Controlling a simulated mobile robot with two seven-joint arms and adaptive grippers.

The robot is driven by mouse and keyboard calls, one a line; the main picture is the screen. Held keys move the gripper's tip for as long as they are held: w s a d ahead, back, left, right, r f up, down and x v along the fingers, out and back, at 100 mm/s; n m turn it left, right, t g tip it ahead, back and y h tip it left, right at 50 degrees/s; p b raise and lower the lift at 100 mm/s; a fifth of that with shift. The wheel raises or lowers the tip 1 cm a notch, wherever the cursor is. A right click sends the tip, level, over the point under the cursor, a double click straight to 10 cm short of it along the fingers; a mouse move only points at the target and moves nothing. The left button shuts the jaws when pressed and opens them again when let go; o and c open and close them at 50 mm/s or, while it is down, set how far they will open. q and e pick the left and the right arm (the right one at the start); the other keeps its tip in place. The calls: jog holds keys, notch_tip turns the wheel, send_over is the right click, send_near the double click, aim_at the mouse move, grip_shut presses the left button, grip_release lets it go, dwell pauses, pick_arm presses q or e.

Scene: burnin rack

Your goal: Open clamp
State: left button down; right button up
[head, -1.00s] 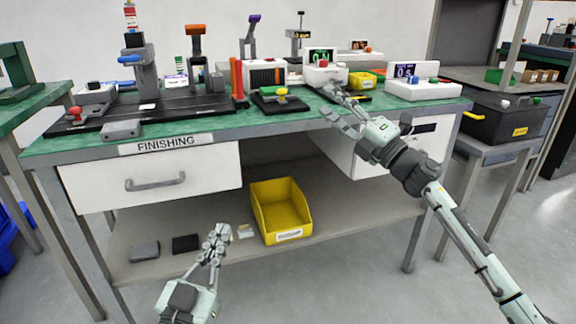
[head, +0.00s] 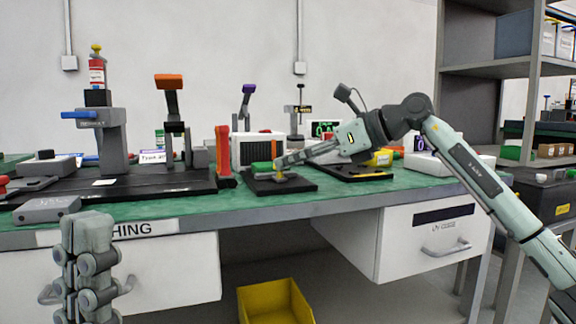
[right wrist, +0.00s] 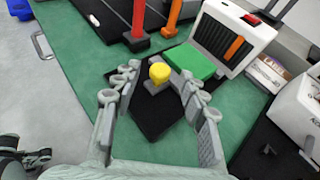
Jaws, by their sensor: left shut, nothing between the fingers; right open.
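A small clamp fixture with a yellow knob (right wrist: 159,72) and a green block (right wrist: 190,61) stands on a black plate (right wrist: 157,118) on the green bench. In the head view the black plate (head: 300,184) and green block (head: 262,166) show near the bench's front edge, partly behind my right fingers. My right gripper (right wrist: 158,80) is open, with one finger on each side of the yellow knob; contact is not clear. It also shows in the head view (head: 282,165). My left gripper (head: 88,240) is shut and empty, in front of the bench at lower left.
A red upright post (head: 223,150) and a white vented box (head: 258,148) stand close behind the fixture. An orange-handled clamp (head: 172,110) stands further left. A grey box (head: 46,209) sits at the front edge. A yellow bin (head: 275,303) is below.

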jog(key=shift+x, duration=0.9)
grip_shut()
